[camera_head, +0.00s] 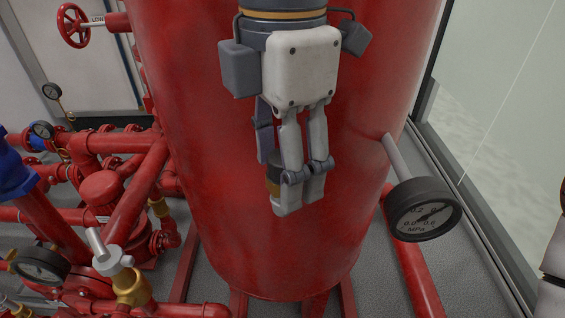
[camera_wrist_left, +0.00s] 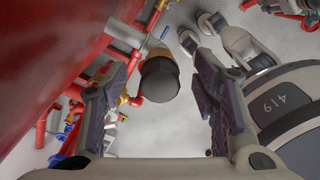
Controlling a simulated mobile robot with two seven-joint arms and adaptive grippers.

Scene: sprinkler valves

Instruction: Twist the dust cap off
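My left gripper (camera_head: 300,195) hangs in front of the big red tank, its fingers pointing down. In the left wrist view the fingers (camera_wrist_left: 160,95) are apart. The dust cap (camera_wrist_left: 160,80), a dark cylinder, shows between and beyond the fingertips, with a visible gap on both sides. A brass-coloured part shows behind it. In the head view the cap (camera_head: 272,168) is mostly hidden behind the fingers, with a gold band below it. Pale and dark parts of what looks like my right arm (camera_wrist_left: 235,40) show at the wrist view's top right; its finger state is unclear.
The red tank (camera_head: 190,200) fills the middle, close behind the gripper. A pressure gauge (camera_head: 423,210) sticks out at right. Red pipes and valves (camera_head: 105,190) crowd the left, with a brass valve (camera_head: 128,285) at lower left. Grey floor shows at right.

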